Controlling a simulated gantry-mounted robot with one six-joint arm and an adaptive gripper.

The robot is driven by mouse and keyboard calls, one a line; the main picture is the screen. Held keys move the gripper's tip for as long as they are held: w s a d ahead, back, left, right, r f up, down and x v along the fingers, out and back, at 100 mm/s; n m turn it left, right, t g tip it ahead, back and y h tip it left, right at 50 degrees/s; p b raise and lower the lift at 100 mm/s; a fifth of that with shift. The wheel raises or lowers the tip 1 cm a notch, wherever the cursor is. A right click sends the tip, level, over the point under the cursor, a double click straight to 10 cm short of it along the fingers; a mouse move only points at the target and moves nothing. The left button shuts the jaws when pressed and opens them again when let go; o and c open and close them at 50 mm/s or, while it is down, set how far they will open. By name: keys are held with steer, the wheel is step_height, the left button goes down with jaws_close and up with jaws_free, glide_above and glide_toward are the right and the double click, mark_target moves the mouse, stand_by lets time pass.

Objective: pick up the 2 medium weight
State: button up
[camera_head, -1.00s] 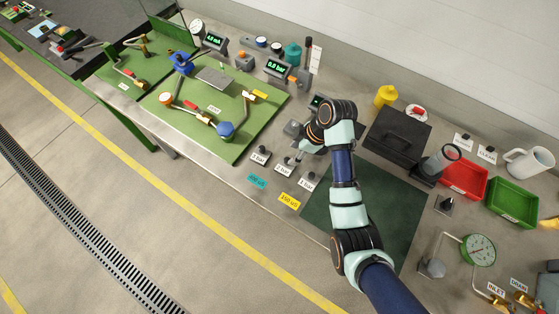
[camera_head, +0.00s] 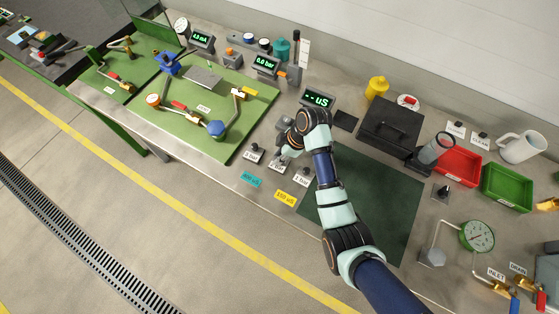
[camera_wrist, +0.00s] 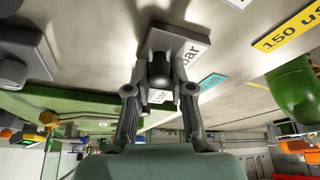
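Three small weights with dark knobs stand in a row at the bench's front edge in the head view: a left one (camera_head: 254,147) labelled with a "bar" value, a middle one (camera_head: 277,160) whose label is partly hidden, and a right one (camera_head: 302,174) labelled "1 bar". My gripper (camera_head: 285,154) is over the middle one. In the wrist view, my gripper (camera_wrist: 160,91) is open, its fingers on either side of a weight's black knob (camera_wrist: 160,68) with gaps showing. That weight's grey base shows, and its label reads only "bar".
Cyan (camera_head: 251,180) and yellow (camera_head: 285,198) tags lie in front of the weights. The green board (camera_head: 180,130) with pipe fittings is left, the dark green mat (camera_head: 385,210) right. Another grey block (camera_wrist: 22,35) is close by in the wrist view.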

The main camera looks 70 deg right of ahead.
jaws_close()
step_height(320, 180, up, 20)
steer(key=p, duration=1)
